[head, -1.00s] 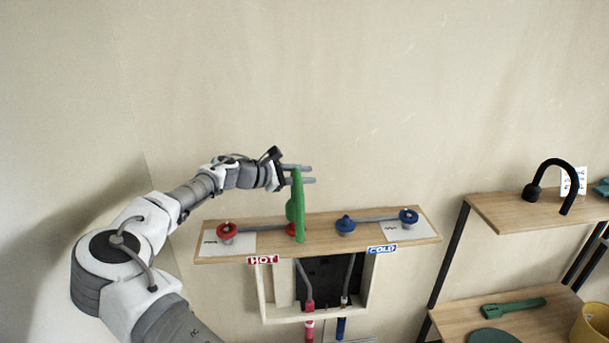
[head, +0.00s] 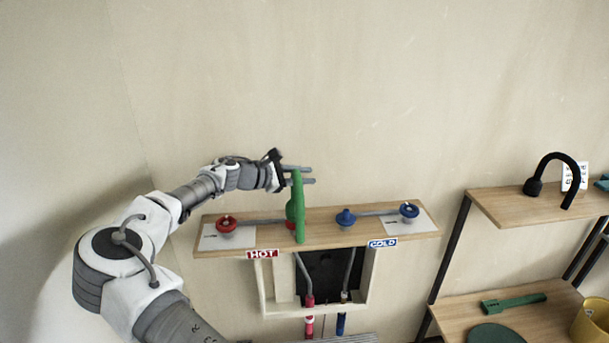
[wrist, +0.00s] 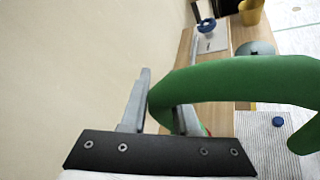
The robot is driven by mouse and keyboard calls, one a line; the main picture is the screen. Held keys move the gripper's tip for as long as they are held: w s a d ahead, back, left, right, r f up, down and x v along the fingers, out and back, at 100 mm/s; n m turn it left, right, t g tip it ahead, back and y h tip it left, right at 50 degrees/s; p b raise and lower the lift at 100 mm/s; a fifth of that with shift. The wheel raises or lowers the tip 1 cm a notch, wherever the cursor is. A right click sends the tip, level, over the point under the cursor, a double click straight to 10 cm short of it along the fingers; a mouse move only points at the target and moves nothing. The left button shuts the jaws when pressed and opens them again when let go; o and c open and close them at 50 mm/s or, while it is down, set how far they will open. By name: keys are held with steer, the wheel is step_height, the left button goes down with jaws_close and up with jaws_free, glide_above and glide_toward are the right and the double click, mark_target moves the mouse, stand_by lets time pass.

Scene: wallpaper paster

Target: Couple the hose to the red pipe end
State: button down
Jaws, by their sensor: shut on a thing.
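My gripper (head: 308,175) is shut on a green curved spout-like piece (head: 299,208) above the wooden shelf. In the wrist view this green arch (wrist: 235,82) runs between the fingers and bends down to the right. In the head view its lower end is in front of a red fitting (head: 289,225), partly hiding it; I cannot tell if they touch. Below the shelf, a grey hose (head: 302,270) with a red collar (head: 309,301) hangs in the wall opening on the HOT side. A red pipe end (head: 309,323) shows just under it; whether they are joined is unclear.
The wooden shelf (head: 325,235) carries a red knob (head: 226,224) and two blue fittings, at its middle (head: 346,217) and right (head: 409,210). A grey hose runs to a blue pipe (head: 341,325). A black faucet (head: 553,178) stands on the right rack. The wall above is clear.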

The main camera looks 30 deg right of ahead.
steer(key=shift+f+b, duration=0.45)
steer(key=shift+f, duration=0.5)
steer(key=c, duration=0.6)
jaws_free()
steer(key=shift+a, duration=0.1)
steer(key=b+v, duration=0.2)
steer(key=v, duration=1.5)
steer(key=shift+s+a, duration=0.1)
steer(key=shift+a, duration=0.05)
steer(key=shift+s, duration=0.1)
